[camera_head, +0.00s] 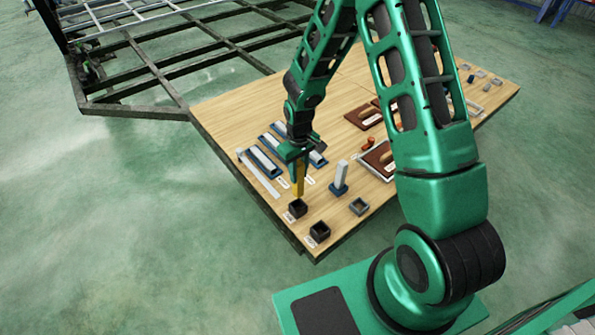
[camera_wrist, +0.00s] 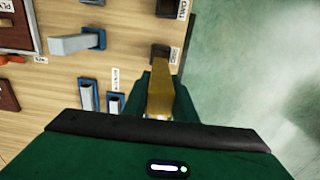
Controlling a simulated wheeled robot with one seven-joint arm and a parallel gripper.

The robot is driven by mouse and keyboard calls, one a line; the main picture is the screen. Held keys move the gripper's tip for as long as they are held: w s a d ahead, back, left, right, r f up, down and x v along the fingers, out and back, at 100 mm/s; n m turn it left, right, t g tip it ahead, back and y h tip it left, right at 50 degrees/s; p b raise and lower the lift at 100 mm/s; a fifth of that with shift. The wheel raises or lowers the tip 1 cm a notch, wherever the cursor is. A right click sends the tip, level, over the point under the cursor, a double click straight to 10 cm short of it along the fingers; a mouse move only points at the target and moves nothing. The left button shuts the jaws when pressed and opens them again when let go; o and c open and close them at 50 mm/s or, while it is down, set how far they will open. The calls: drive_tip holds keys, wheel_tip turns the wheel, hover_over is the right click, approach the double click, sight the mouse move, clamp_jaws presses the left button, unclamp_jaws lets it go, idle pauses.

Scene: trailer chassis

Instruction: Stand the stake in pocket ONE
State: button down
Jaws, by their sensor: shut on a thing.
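My gripper (camera_head: 299,152) is shut on the yellow stake (camera_head: 299,182) and holds it roughly upright, pointing down. The stake's lower end is right at the mouth of a black square pocket (camera_head: 298,208) near the table's front corner. I cannot tell whether its tip is inside the pocket or just above it. In the wrist view the stake (camera_wrist: 160,97) runs from between the green fingers toward the dark pocket (camera_wrist: 160,50), partly covering it. A second black pocket (camera_head: 319,232) is nearer the corner and looks empty.
A grey block stands upright in a blue base (camera_head: 339,189) to the right. Blue trays (camera_head: 266,167) with grey bars and a long pale bar (camera_head: 258,173) lie left. Brown boards lie farther right on the wooden table (camera_head: 225,110).

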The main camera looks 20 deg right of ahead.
sight(299, 193)
drive_tip(key=shift+f, duration=2.65)
drive_tip(key=shift+s+f, duration=0.1)
drive_tip(key=shift+f, duration=2.9)
drive_tip(key=c, duration=1.4)
unclamp_jaws()
drive_tip(key=shift+o, duration=0.2)
wheel_tip(299, 193, up, 11)
drive_tip(key=shift+f, duration=0.1)
